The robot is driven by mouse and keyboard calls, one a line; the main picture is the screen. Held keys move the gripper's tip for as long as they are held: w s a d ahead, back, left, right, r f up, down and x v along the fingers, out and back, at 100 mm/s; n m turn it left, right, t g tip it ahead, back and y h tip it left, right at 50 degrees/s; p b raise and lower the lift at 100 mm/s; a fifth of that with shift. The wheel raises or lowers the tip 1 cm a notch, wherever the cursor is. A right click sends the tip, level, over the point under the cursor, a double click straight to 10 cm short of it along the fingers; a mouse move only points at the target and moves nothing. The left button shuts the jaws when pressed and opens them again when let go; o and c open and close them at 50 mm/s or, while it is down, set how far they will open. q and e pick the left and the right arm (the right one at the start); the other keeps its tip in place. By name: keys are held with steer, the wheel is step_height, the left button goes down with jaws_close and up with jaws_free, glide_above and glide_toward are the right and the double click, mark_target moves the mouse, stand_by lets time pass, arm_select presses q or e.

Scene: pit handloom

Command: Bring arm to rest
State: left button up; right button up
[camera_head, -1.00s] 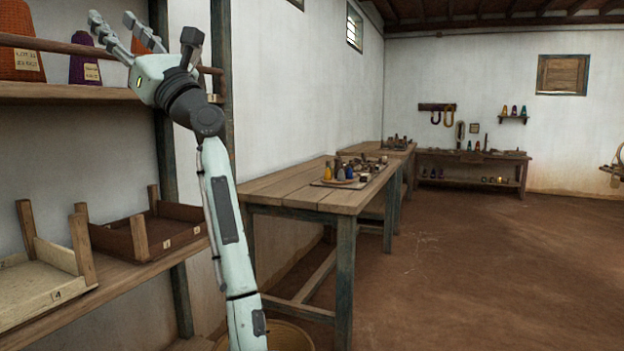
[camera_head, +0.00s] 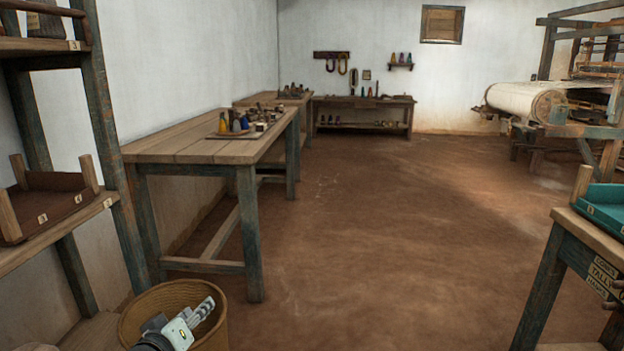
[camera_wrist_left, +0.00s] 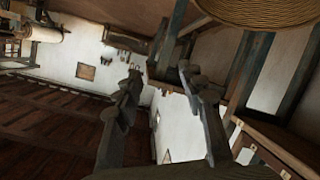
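My left gripper (camera_head: 205,308) is low at the bottom of the head view, with only its end and part of the wrist showing. It overlaps the woven basket (camera_head: 150,305) in the picture; I cannot tell whether it is above or in front of it. In the left wrist view the two dark fingers (camera_wrist_left: 158,80) stand apart with nothing between them, so the gripper is open and empty. The basket also shows in that view (camera_wrist_left: 265,12), at the top right. My right gripper is not in view.
A wooden shelf rack (camera_head: 105,140) with a brown tray (camera_head: 55,200) stands at left. A long work table (camera_head: 165,150) holds a tray of small items. A green tray (camera_head: 605,215) is on a stand at right; a loom (camera_head: 590,95) stands behind. The middle floor (camera_head: 390,240) is clear.

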arm_select(q)
steer(key=s+f+m+g, duration=0.4)
steer(key=s+f+g, duration=0.2)
steer(key=s+f, duration=0.85)
steer(key=s+a+f+m+g+y, duration=0.1)
steer(key=s+f+g, duration=0.1)
steer(key=s+f, duration=0.4)
steer(key=s+f+m+g+y, duration=0.1)
steer(key=s+f, duration=0.5)
steer(key=s, duration=0.6)
steer(key=shift+a+f+m+g, duration=0.15)
steer(key=shift+a+m+g, duration=0.3)
steer(key=shift+g, duration=0.65)
